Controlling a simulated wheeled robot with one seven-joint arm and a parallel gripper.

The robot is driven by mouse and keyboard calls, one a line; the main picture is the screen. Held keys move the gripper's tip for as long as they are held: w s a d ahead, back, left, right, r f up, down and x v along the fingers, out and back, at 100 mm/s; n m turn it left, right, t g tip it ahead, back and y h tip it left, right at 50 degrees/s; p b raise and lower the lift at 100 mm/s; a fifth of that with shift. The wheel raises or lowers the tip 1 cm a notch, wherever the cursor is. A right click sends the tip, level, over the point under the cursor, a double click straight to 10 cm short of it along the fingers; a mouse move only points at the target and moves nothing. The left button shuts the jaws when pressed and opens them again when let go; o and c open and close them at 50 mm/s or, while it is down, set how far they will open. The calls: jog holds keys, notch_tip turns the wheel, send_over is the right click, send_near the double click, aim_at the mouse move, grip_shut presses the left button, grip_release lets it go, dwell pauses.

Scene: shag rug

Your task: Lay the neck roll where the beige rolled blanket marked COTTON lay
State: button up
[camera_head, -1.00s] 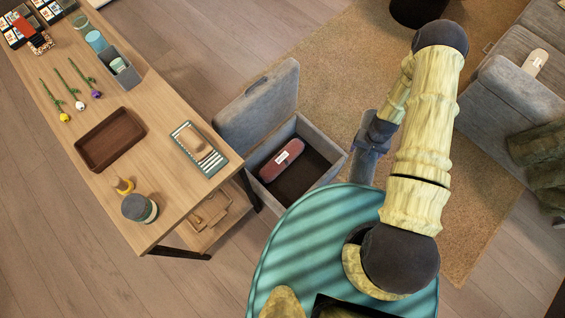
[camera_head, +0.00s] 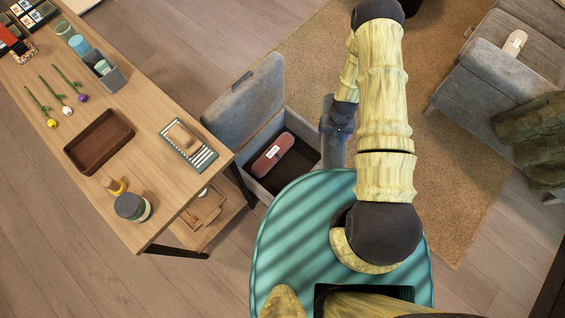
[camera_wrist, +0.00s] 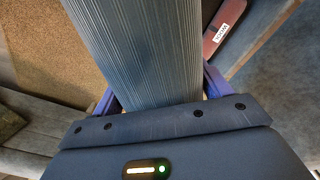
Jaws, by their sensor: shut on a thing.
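My gripper (camera_wrist: 160,92) is shut on a ribbed grey-blue roll (camera_wrist: 140,45), which looks like the neck roll. In the head view the roll (camera_head: 334,152) hangs beside the right edge of an open grey storage box (camera_head: 308,187), partly hidden by my arm. A dark red roll with a white label (camera_head: 273,155) lies in the box, at its left side. It also shows in the wrist view (camera_wrist: 222,28).
The box's lid (camera_head: 245,100) stands open. The dark box floor right of the red roll looks bare. A wooden table (camera_head: 130,220) with a brown tray (camera_head: 99,141), flowers and cups stands at left. The sofa (camera_head: 500,75) is at right, beyond the tan rug (camera_head: 440,190).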

jog(key=f+b, duration=0.1)
jog(key=b, duration=0.2)
jog(key=w+f+b, duration=0.1)
jog(key=b, duration=0.2)
jog(key=w+f+b, duration=0.1)
jog(key=f+b, duration=0.1)
jog(key=b, duration=0.1)
jog(key=shift+w+a+f, duration=0.1)
jog(key=shift+w+a, duration=0.15)
jog(key=shift+a, duration=0.05)
jog(key=w+f+b, duration=0.3)
jog(key=f+b, duration=0.4)
jog(key=b, duration=1.3)
jog(key=s+a+f+n+b, duration=0.2)
jog(key=a+f+n+b, duration=0.4)
jog(key=f+n+b, duration=0.4)
jog(key=s+a+f+n+b, duration=0.2)
jog(key=a+f+n+b, duration=0.3)
jog(key=f+n+b, duration=0.6)
notch_tip(320, 180, down, 4)
jog(key=n, duration=0.7)
jog(key=shift+s+a+r, duration=0.2)
jog(key=shift+a, duration=0.2)
